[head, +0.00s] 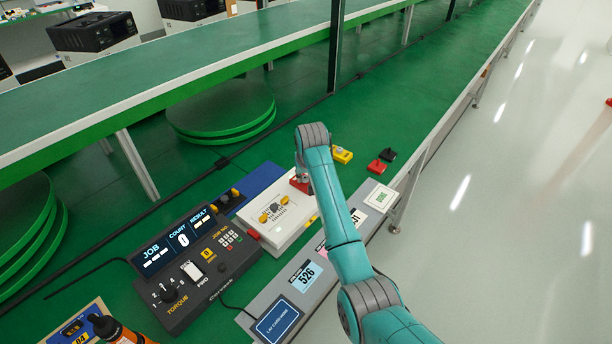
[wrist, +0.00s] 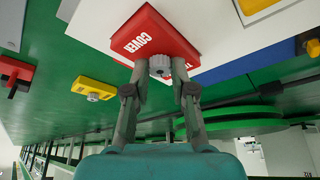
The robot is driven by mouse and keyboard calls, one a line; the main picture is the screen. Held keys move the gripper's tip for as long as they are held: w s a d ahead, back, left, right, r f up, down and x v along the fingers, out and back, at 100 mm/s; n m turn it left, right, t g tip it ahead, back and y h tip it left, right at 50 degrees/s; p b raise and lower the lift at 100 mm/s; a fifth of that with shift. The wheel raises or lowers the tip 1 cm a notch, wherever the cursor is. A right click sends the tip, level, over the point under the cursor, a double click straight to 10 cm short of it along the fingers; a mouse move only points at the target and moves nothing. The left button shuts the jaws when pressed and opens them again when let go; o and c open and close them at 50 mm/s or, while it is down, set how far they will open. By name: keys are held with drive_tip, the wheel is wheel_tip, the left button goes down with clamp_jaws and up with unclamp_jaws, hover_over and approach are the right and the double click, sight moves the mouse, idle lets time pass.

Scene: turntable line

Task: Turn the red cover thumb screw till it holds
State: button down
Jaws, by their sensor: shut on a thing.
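The red cover (wrist: 168,32) is a red block lettered COVER, at the top middle of the wrist view. Its grey thumb screw (wrist: 160,66) sticks out of the face toward my gripper (wrist: 161,82). The two fingers stand either side of the screw head and are shut on it.
A yellow block (head: 341,155), a red block (head: 377,167) and a black block (head: 388,154) lie to the right on the green bench. The job console (head: 190,265) with its display stands left of the white unit. A grey card panel (head: 272,290) runs along the front edge.

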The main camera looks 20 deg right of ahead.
drive_tip(key=m+h, duration=0.1)
drive_tip(key=m, duration=0.2)
drive_tip(key=m+g+h, duration=0.1)
drive_tip(key=m, duration=0.1)
drive_tip(key=shift+a+m, duration=0.2)
drive_tip(key=shift+m, duration=0.2)
idle(0.4)
drive_tip(key=c, duration=0.9)
unclamp_jaws()
drive_tip(key=shift+c, duration=0.2)
drive_tip(key=v, duration=1.2)
drive_tip(key=shift+a, duration=0.1)
